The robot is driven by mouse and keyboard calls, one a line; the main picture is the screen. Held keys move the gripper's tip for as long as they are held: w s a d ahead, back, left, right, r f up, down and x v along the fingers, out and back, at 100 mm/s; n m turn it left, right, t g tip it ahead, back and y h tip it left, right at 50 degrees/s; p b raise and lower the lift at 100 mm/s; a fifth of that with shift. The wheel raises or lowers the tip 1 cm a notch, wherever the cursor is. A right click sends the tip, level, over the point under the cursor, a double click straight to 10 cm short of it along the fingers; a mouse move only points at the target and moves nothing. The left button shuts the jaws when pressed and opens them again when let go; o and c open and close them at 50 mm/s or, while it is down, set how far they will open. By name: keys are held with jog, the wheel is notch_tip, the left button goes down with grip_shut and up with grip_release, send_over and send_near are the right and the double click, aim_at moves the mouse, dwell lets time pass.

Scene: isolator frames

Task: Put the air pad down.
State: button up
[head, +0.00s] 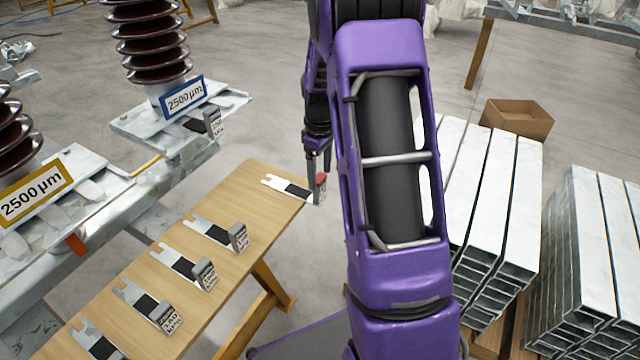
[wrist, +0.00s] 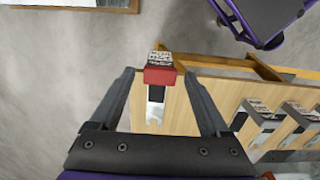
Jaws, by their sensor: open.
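An air pad (head: 288,188), a thin pale forked plate with a black patch and a grey, red-topped end block, lies at the far right end of the wooden table (head: 250,190). Its block sits at the table's edge. My gripper (head: 318,172) points down at this block, partly hidden by my purple arm in the head view. In the wrist view, the red and grey block (wrist: 160,76) shows between the spread fingers of my gripper (wrist: 160,84), with gaps on both sides. The plate appears to rest on the tabletop.
Several similar pads, such as this one (head: 212,232), lie in a row along the table. Another pad (head: 212,125) sits at an isolator base labelled 2500 µm (head: 185,97). Metal beams (head: 490,190) and a cardboard box (head: 517,118) stand at the right.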

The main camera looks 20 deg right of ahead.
jog(key=shift+r, duration=2.75)
